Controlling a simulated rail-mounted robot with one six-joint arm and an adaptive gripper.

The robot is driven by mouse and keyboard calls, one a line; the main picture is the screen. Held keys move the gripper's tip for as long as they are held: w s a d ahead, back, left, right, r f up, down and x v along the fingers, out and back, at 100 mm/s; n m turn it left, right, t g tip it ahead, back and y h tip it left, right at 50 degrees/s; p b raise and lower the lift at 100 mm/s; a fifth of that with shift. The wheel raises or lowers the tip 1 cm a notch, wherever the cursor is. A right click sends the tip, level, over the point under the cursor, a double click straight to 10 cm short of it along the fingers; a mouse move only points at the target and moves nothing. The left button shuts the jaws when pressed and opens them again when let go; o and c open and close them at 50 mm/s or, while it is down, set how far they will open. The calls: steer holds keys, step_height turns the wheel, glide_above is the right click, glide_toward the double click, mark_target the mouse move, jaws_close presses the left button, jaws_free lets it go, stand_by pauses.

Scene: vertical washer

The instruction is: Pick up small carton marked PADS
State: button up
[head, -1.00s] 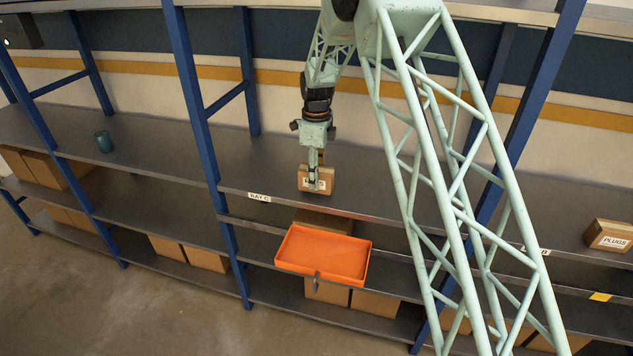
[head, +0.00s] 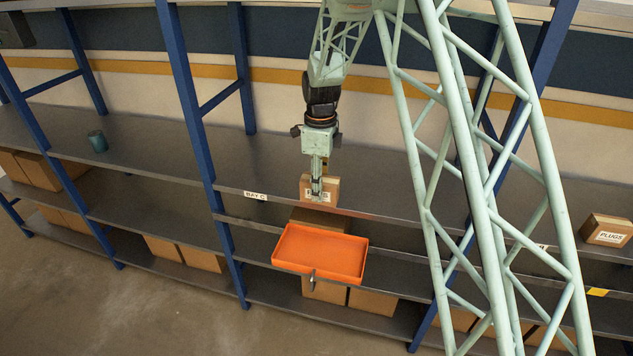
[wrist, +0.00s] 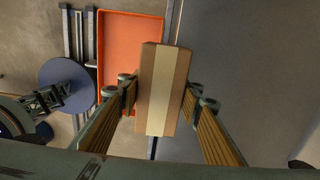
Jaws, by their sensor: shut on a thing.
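The small carton (head: 332,187) is brown, with a white label mostly hidden behind my gripper, so I cannot read it here. My gripper (head: 317,190) is shut on it, with its fingers pointing down. In the wrist view the carton (wrist: 164,70) sits between the two fingers, with a pale tape strip along its top. It is over the front edge of the bay C shelf (head: 400,215) and partly over the orange tray. I cannot tell the exact gap beneath it.
The empty orange tray (head: 320,254) stands out in front of the shelf, below the carton. A carton marked PLUGS (head: 607,229) is at right, a teal cup (head: 97,141) at left. Blue uprights (head: 188,100) divide the bays. Larger boxes (head: 375,302) fill lower shelves.

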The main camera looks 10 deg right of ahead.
steer(key=shift+s+d+r, duration=0.15)
steer(key=shift+s+d, duration=0.05)
steer(key=shift+s, duration=1.2)
steer(key=shift+s+d+r, duration=0.1)
steer(key=shift+s+d, duration=0.1)
steer(key=shift+s, duration=1.2)
